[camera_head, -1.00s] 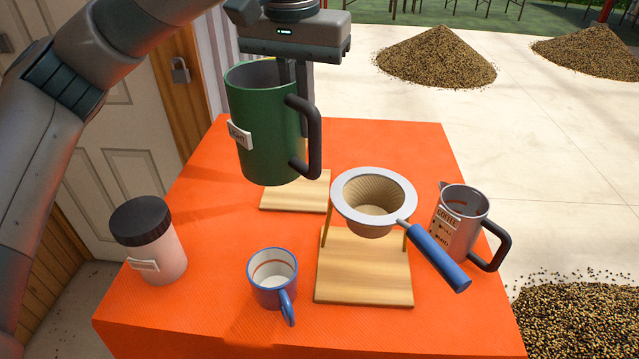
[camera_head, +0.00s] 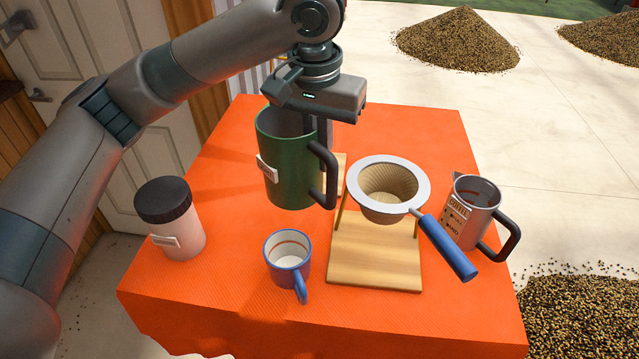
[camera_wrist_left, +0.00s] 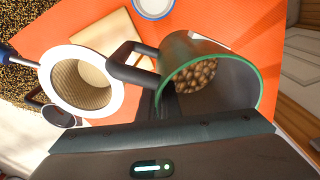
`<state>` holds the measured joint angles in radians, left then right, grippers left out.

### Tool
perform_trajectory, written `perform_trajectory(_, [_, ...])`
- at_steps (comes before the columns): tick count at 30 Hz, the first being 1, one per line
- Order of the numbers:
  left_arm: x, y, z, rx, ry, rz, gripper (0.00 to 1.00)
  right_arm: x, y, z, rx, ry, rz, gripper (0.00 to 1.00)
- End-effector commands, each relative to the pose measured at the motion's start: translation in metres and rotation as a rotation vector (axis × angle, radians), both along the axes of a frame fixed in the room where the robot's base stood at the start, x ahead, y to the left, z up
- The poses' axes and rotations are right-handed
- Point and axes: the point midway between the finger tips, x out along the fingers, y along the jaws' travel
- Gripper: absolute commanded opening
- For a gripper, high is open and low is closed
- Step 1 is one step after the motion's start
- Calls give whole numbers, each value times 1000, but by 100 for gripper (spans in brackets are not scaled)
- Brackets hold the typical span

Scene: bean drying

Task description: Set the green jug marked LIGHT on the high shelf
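The green jug (camera_head: 285,175) hangs upright over the orange table, with a dark handle on its right and a small white tag on its front, too small to read. My left gripper (camera_head: 322,135) is shut on the jug by its handle side; the fingertips are mostly hidden. In the left wrist view the jug (camera_wrist_left: 235,75) holds brown beans. No high shelf can be made out in either view. My right gripper is not in view.
The orange table (camera_head: 225,290) carries a dark-lidded jar (camera_head: 180,235), a blue-rimmed mug (camera_head: 287,260), a filter cone (camera_head: 388,190) with a blue handle on a wooden stand (camera_head: 375,265), and a steel pitcher (camera_head: 470,210). A door stands at left; bean piles lie on the floor.

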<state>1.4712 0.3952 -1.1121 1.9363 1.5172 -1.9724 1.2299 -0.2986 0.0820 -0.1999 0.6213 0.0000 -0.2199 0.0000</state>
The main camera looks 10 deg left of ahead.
Motion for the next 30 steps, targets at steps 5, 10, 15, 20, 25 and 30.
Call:
perform_trajectory(5, [0, 1, -30, 0, 1, 0, 0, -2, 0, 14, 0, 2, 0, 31])
perform_trajectory(10, [0, 0, -46, 0, -1, 0, 0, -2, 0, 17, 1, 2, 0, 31])
perform_trajectory(15, [0, 0, -49, -1, -2, 0, 0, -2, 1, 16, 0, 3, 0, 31])
perform_trajectory(20, [0, 0, -49, -1, -2, 0, 0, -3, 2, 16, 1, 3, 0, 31])
perform_trajectory(25, [0, 1, -57, 1, 0, 0, 0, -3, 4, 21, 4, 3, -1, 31])
perform_trajectory(30, [0, 1, -77, 1, 1, 1, 0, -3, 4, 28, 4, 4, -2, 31])
